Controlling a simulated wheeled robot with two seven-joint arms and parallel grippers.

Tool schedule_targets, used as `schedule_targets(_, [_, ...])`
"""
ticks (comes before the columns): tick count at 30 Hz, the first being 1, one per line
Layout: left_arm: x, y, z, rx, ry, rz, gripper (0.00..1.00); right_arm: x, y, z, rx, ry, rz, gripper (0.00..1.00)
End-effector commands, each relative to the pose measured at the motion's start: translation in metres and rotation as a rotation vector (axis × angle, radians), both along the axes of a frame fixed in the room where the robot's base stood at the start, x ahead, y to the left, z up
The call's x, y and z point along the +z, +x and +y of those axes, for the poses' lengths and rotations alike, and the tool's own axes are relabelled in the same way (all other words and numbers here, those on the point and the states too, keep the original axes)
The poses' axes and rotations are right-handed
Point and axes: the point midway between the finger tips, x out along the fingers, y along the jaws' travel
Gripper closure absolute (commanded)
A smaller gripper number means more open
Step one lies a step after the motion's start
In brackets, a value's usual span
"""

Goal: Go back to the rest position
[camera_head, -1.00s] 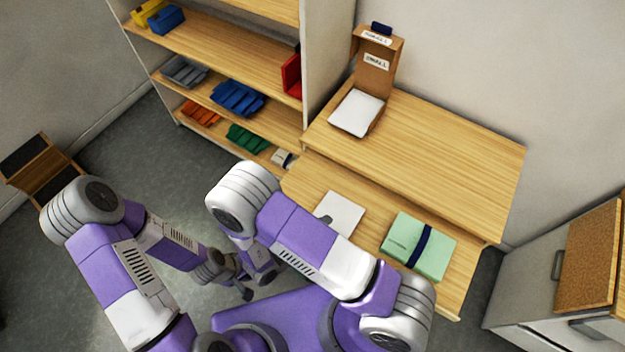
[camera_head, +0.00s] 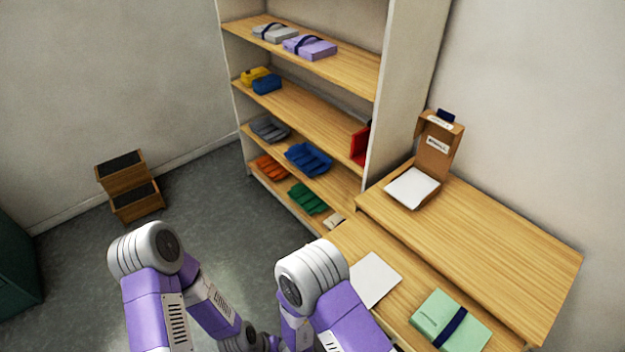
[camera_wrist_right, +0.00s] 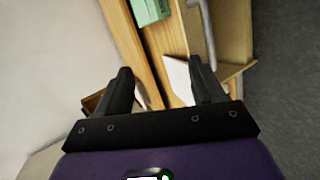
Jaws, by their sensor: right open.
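My right gripper (camera_wrist_right: 160,78) shows in the right wrist view. Its two black fingers are spread apart, with nothing between them. Behind it are a wooden desk edge, a white sheet and a green bundle (camera_wrist_right: 150,10). In the head view both my arms are bent with their elbows up at the bottom. The left arm (camera_head: 146,290) is at the left and the right arm (camera_head: 312,285) is nearer the middle. The left forearm runs down to the bottom edge, and its gripper fingers are not visible. The right gripper is outside the head view.
A stepped wooden desk (camera_head: 480,240) stands at the right. It bears an open cardboard box (camera_head: 438,150), a white sheet (camera_head: 375,279) and the green bundle with a dark band (camera_head: 450,322). Shelves (camera_head: 315,100) hold coloured trays. A step stool (camera_head: 130,187) stands left. Floor between is clear.

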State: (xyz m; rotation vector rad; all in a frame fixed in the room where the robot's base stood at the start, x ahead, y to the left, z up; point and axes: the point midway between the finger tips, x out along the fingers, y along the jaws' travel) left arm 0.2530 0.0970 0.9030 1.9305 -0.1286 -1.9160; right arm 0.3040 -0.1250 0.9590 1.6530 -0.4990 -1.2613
Motion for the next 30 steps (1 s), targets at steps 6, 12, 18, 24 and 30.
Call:
schedule_targets(6, [-0.024, 0.001, 0.000, 0.000, 0.000, -0.002, 0.57, -0.050, 0.014, -0.001, -0.024, 0.236, -0.036, 0.32])
schedule_targets(12, [-0.053, 0.001, 0.000, 0.000, 0.000, -0.001, 0.57, -0.108, 0.021, 0.005, -0.100, 0.561, -0.055, 0.32])
schedule_targets(18, [-0.089, 0.002, 0.000, -0.001, 0.000, -0.001, 0.57, -0.162, 0.011, 0.018, -0.254, 0.947, -0.022, 0.32])
schedule_targets(24, [-0.121, 0.002, 0.000, 0.000, 0.000, -0.001, 0.57, -0.191, -0.016, 0.027, -0.433, 1.243, 0.073, 0.32])
schedule_targets(30, [-0.139, 0.002, 0.000, 0.000, 0.000, -0.001, 0.57, -0.199, -0.041, 0.028, -0.555, 1.384, 0.163, 0.32])
